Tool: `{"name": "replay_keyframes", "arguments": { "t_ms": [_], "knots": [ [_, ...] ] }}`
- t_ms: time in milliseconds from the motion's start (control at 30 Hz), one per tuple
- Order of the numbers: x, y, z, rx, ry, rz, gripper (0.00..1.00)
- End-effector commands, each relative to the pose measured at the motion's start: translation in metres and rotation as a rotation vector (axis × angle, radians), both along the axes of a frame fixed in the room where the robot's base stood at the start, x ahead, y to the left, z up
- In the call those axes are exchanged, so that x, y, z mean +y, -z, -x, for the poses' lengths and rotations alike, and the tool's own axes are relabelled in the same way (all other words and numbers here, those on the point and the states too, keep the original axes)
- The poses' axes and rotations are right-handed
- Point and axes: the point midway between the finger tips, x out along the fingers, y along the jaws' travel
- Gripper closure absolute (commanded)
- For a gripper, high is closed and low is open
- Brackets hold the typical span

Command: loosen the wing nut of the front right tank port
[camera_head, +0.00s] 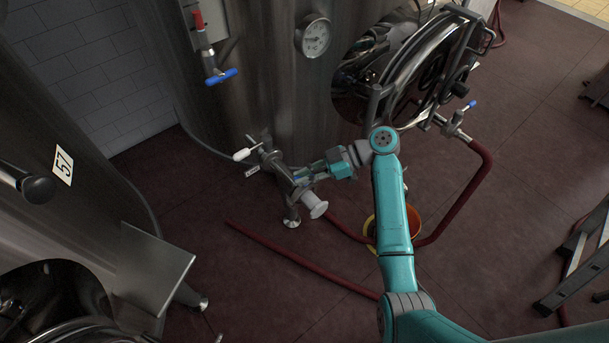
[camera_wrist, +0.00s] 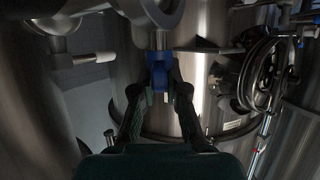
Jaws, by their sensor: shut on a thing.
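The tank port (camera_head: 283,174) is a steel pipe assembly low on the big steel tank, with a white-handled valve (camera_head: 243,154) and a white end piece (camera_head: 315,205). My gripper (camera_head: 304,176) reaches it from the right. In the wrist view, the two dark fingers of my gripper (camera_wrist: 160,93) are closed around a blue wing nut (camera_wrist: 159,74) under the steel ring of the pipe clamp (camera_wrist: 153,14). A small pale piece shows between the fingers. In the head view the wing nut is mostly hidden by the gripper.
The tank (camera_head: 270,90) stands right behind the port. A round manway door (camera_head: 430,75) juts out at upper right. Red hoses (camera_head: 290,255) lie on the floor, one by an orange bucket (camera_head: 413,221). A ladder (camera_head: 578,258) stands at far right. Another tank (camera_head: 60,220) is at left.

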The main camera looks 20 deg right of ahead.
Motion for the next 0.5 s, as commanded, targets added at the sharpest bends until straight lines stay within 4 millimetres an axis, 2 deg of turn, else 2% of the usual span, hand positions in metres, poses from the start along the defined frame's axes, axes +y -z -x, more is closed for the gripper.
{"name": "replay_keyframes", "arguments": {
  "t_ms": [500],
  "knots": [
    [0.0004,0.0042,0.0015,0.009,-0.102,0.003,1.0]
  ]
}}
